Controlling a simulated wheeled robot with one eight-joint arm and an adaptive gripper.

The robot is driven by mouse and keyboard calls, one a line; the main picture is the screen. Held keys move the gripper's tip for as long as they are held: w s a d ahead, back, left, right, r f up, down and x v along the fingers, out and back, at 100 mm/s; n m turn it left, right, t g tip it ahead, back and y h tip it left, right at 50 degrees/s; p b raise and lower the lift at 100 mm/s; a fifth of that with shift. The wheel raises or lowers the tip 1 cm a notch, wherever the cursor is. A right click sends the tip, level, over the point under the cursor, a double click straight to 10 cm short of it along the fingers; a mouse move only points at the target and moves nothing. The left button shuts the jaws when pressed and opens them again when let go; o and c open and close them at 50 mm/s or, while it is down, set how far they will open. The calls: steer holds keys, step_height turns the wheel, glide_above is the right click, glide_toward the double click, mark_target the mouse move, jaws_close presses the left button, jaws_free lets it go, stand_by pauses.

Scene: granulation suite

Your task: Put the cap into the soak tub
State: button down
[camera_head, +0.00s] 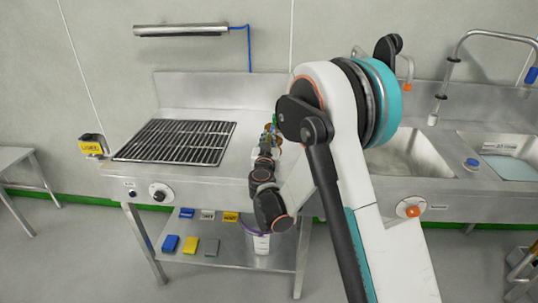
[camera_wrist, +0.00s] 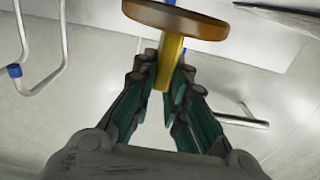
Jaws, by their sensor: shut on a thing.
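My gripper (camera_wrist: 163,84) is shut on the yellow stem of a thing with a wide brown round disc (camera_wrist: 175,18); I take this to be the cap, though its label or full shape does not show. In the head view my gripper (camera_head: 269,136) is over the counter just right of the grill, and the held thing is mostly hidden by my arm. The soak tub seems to be the right-hand basin (camera_head: 512,167), which holds pale blue liquid, at the far right. My gripper is well to the left of it.
A black grill grate (camera_head: 178,142) lies on the steel counter. The left sink basin (camera_head: 411,156) is partly behind my arm. A small blue round object (camera_head: 472,163) sits between the basins. A bent tap (camera_head: 458,62) rises behind them. Blue, yellow and grey blocks lie on the lower shelf (camera_head: 240,256).

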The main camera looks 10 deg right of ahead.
steer(key=shift+f+b, duration=0.8)
steer(key=shift+f, duration=1.35)
steer(key=shift+f, duration=0.15)
steer(key=c, duration=1.6)
jaws_free()
